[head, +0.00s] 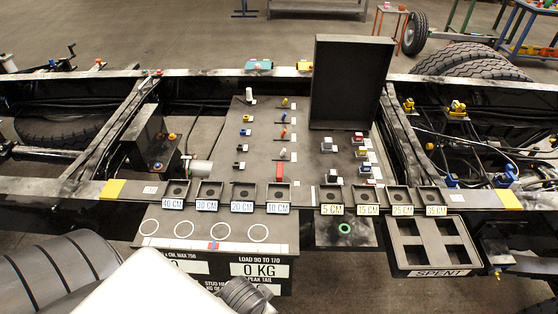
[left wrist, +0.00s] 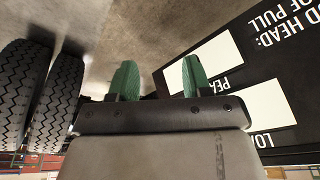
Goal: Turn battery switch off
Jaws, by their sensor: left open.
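My left gripper (left wrist: 160,78) shows in the left wrist view with its two green fingers apart and nothing between them. It points past a dark panel with white label plates (left wrist: 245,115). I cannot clearly make out the battery switch in either view. In the head view, a dark box (head: 147,136) sits inside the frame at the left, with small orange and red spots near it, too small to identify. No gripper fingers can be made out in the head view. My right gripper is not in view.
A dark board (head: 215,150) with small fittings spans the middle of the chassis, with an upright black tray (head: 348,80) behind it. Labelled bins (head: 243,194) line the front edge. A bin marked SPENT (head: 436,272) is at the front right. Large tyres (left wrist: 58,90) stand left in the wrist view.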

